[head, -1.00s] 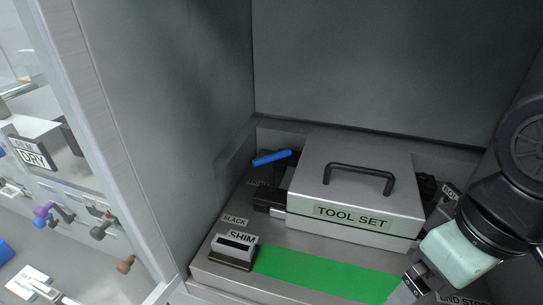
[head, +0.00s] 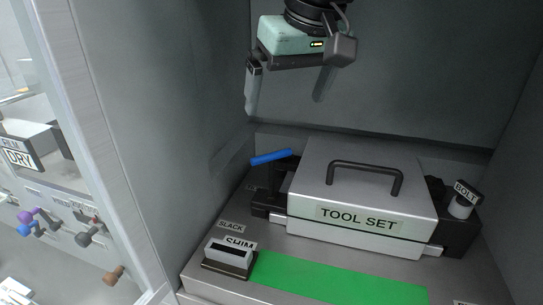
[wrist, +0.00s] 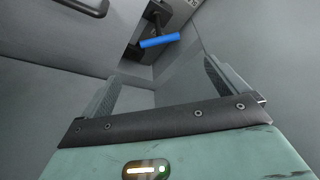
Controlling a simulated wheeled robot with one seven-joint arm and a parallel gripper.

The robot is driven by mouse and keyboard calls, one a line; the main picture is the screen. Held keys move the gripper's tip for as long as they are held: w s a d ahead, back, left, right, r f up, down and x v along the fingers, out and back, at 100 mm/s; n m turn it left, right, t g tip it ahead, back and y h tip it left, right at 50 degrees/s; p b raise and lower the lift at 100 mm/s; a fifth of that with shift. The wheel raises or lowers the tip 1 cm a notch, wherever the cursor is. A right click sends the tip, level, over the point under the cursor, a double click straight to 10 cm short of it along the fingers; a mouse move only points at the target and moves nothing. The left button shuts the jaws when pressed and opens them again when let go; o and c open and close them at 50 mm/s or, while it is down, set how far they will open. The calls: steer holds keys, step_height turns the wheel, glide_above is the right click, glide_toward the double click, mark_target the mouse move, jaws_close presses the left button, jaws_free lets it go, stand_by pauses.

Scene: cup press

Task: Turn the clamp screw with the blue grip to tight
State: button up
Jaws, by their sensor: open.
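The blue grip (head: 271,157) of the clamp screw is a short bar at the back left of the metal base, just left of the tool set box. It also shows in the wrist view (wrist: 159,41), on a dark stem, beyond the fingers. My gripper (head: 287,106) is open and empty, above the blue grip and apart from it, fingers pointing down. The fingers also show in the wrist view (wrist: 160,78). A SLACK label (head: 231,227) is on the base at the left. The screw behind the grip is mostly hidden.
The grey tool set box (head: 361,190) with a dark handle (head: 366,166) stands right of the blue grip. Walls close in at left and back.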

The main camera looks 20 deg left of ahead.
mark_target(272, 154)
steer(key=x, duration=1.5)
steer(key=shift+f, duration=0.15)
steer(key=c, duration=1)
